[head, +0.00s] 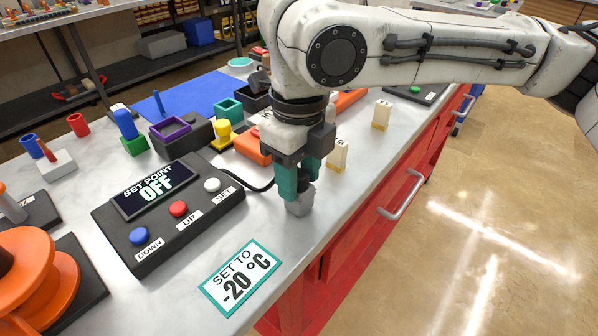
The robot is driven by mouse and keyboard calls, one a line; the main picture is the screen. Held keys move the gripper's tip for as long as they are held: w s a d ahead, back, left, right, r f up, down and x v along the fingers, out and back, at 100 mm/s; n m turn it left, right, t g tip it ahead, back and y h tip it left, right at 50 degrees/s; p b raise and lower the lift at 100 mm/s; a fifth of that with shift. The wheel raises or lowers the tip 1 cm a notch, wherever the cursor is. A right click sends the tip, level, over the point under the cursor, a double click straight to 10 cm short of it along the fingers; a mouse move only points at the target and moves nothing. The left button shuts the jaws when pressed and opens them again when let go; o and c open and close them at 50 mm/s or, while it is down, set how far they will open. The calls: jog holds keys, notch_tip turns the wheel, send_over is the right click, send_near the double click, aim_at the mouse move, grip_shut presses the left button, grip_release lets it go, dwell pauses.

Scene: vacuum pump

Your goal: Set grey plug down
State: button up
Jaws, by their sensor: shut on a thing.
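The grey plug (300,204) is a small light grey block between the teal fingertips of my gripper (300,186). My gripper points down and is shut on it. The plug is at or just above the white marbled worktop (335,222), near its front right edge. I cannot tell whether its underside touches the surface. The fingers hide the plug's upper part.
A black control box (172,213) with an OFF display stands left of my gripper. A sign (241,278) reading -20 °C lies in front. Red drawers (345,235) drop below the edge.

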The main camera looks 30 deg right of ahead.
aim_at(299, 173)
jog(key=shift+f, duration=0.2)
jog(key=o, duration=1.1)
jog(key=shift+r, duration=0.1)
notch_tip(299, 173, up, 12)
jog(key=p, duration=0.2)
jog(key=shift+r+p, duration=0.1)
jog(key=shift+p, duration=0.2)
